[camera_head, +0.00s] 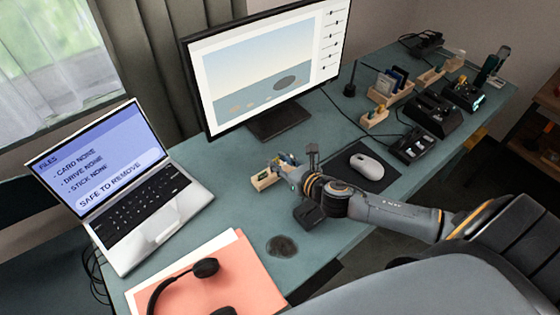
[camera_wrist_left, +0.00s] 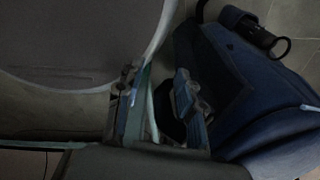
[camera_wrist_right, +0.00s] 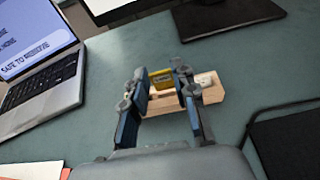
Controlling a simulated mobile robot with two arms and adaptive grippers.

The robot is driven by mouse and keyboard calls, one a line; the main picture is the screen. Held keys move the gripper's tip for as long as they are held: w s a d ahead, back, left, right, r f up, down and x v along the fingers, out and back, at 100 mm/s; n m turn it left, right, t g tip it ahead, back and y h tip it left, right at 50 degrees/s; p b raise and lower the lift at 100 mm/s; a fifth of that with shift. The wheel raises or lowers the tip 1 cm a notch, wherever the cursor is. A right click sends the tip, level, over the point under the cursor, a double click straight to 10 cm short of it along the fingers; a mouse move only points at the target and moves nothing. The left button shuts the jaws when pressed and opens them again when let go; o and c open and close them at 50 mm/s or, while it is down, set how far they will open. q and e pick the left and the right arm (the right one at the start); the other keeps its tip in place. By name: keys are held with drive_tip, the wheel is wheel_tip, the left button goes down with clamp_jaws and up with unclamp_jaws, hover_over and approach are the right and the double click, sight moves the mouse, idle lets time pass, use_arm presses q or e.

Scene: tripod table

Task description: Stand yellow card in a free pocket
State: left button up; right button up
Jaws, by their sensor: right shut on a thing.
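The yellow card (camera_wrist_right: 162,79) is between the fingertips of my right gripper (camera_wrist_right: 161,76), which is shut on it. It is upright, over or at the wooden pocket holder (camera_wrist_right: 152,105); I cannot tell whether its lower edge is inside a pocket. The holder has a white item (camera_wrist_right: 205,80) at its right end. In the head view my right gripper (camera_head: 287,166) is at the holder (camera_head: 263,181), and the card is mostly hidden. My left gripper (camera_wrist_left: 157,80) shows only in the left wrist view, its fingers apart and empty, away from the table top.
An open laptop (camera_head: 158,213) is left of the holder, and the monitor stand (camera_head: 278,122) is behind it. A mouse (camera_head: 366,166) on a dark pad is to the right. Headphones (camera_head: 168,285) lie in front. Several wooden racks (camera_head: 388,95) and black devices (camera_head: 433,113) stand farther right.

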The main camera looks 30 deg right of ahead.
drive_tip(key=shift+p, duration=0.5)
idle(1.1)
drive_tip(key=shift+f+b, duration=1)
drive_tip(key=shift+f, duration=0.45)
drive_tip(key=o, duration=0.8)
drive_tip(key=shift+s, duration=0.1)
drive_tip(key=v, duration=1.2)
